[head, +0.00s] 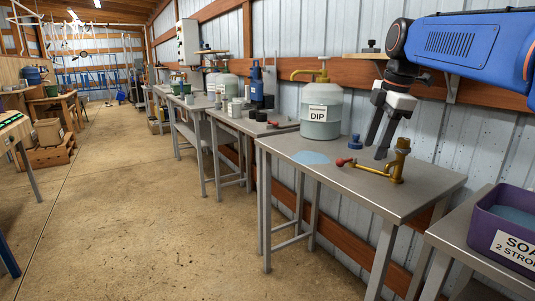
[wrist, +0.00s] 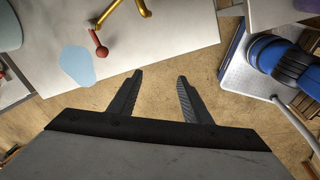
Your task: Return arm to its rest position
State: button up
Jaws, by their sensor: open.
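My gripper (head: 378,150) hangs from my blue arm at the right of the head view, fingers pointing down over the back of a steel table (head: 345,183). In the wrist view my gripper (wrist: 160,76) shows two dark fingers spread apart with nothing between them. Beyond the fingertips in that view are bare floor and the table's edge. A brass fitting (head: 399,162) with a lever ending in a red knob (head: 340,162) is on the table. The red knob also shows in the wrist view (wrist: 101,51). My gripper appears apart from these things.
A jug labelled DIP (head: 320,112), a blue cap (head: 355,142) and a pale blue patch (head: 311,158) are on the table. A purple tub (head: 505,230) stands at the right. A wooden shelf (head: 455,62) is behind my gripper. The aisle floor (head: 150,190) at left is clear.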

jog(key=s+f+m+t+h, duration=0.1)
jog(key=s+f+m+t, duration=0.1)
jog(key=s+f+m, duration=1.6)
jog(key=s+f, duration=0.9)
jog(key=s, duration=0.1)
jog(key=shift+d, duration=0.35)
jog(key=shift+r, duration=0.1)
